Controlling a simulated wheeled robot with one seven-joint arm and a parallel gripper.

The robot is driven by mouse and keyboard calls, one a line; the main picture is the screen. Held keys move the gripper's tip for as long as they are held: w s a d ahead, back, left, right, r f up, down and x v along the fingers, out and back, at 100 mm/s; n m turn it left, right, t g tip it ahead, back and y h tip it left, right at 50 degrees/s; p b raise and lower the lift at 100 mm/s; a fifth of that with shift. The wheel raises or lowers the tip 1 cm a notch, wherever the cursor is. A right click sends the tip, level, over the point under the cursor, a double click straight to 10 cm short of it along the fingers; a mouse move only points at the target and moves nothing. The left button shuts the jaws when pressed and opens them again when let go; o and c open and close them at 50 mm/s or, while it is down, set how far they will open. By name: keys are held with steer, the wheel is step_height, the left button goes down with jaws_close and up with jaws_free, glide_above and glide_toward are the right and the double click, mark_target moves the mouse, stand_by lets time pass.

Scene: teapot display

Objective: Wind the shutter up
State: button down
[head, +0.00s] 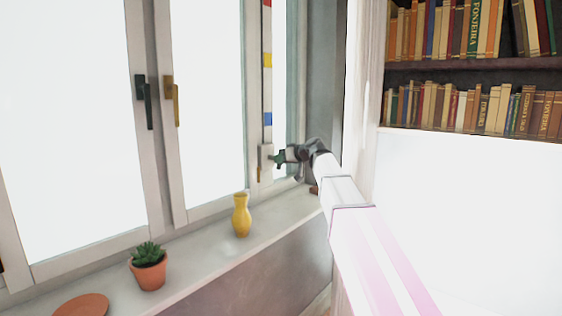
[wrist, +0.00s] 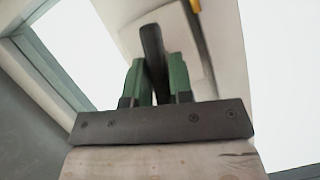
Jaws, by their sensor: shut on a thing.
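A pale winder box (head: 265,152) sits low on the window frame at the right. A vertical strip (head: 267,90) with red, yellow and blue marks runs up above it. My gripper (head: 277,159) is at the box. In the wrist view the green fingers of my gripper (wrist: 158,75) are shut on a dark upright grip (wrist: 152,42). A pale plate (wrist: 180,30) lies behind the grip. A thin brass-coloured part (wrist: 195,8) is beside it at the right. I cannot make out the shutter itself; the panes show plain white.
A yellow vase (head: 241,217), a potted succulent (head: 148,270) and a terracotta dish (head: 82,305) stand on the window sill (head: 203,255). Window handles (head: 147,100) are on the frames at the left. Bookshelves (head: 470,65) fill the upper right.

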steer(key=m+y, duration=0.1)
steer(key=m, duration=0.1)
steer(key=m+g+y, duration=0.1)
steer(key=m, duration=0.1)
steer(key=shift+g, duration=0.3)
steer(key=m+y, duration=0.1)
steer(key=m, duration=0.2)
steer(key=shift+f+g+y, duration=0.1)
steer(key=shift+g+y, duration=0.3)
steer(key=m+y, duration=0.2)
steer(key=m, duration=0.3)
steer(key=m+t+y, duration=0.1)
steer(key=m, duration=0.3)
steer(key=shift+m, duration=0.4)
steer(key=shift+y, duration=0.3)
steer(key=c, duration=1.1)
jaws_free()
